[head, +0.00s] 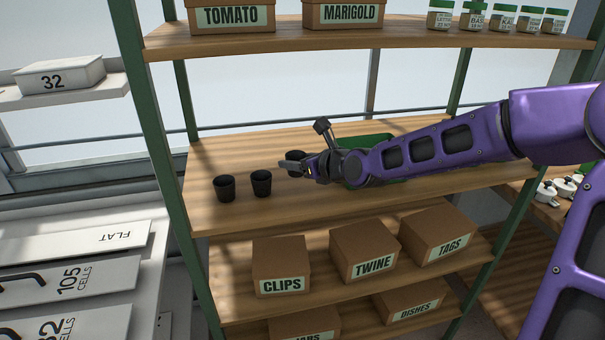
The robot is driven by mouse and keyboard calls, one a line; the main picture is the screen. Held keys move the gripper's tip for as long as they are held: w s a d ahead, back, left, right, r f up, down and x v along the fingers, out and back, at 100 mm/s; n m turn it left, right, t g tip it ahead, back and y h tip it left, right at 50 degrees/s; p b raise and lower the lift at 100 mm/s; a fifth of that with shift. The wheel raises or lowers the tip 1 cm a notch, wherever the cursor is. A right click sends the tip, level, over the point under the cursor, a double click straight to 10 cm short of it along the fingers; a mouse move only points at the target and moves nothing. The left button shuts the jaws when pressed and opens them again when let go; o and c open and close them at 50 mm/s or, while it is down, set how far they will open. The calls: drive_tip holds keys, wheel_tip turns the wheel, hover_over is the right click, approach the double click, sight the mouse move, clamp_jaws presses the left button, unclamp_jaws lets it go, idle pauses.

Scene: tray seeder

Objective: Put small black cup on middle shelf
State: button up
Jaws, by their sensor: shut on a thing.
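My gripper (287,166) is over the middle shelf (330,210) in the head view, reaching in from the right. It is shut on a small black cup (295,156), which shows only in part behind the fingers. I cannot tell whether this cup touches the shelf board. Two more small black cups stand upright on the same shelf, to the left of my gripper: one at the far left (224,188) and one nearer to the gripper (261,184).
A green tray (376,138) lies behind my arm on the middle shelf. The top shelf (400,37) carries boxes and jars. Labelled cartons, such as CLIPS (281,267) and TWINE (364,252), stand below. A green post (168,150) bounds the left side. The shelf's front right is clear.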

sight(301, 175)
drive_tip(key=shift+f+b, duration=0.5)
drive_tip(key=shift+f, duration=1.4)
drive_tip(key=shift+f, duration=0.1)
drive_tip(key=o, duration=1.3)
drive_tip(key=shift+r, duration=0.2)
drive_tip(key=shift+p+v, duration=0.9)
drive_tip(key=shift+v, duration=5.1)
drive_tip(key=shift+f, duration=0.1)
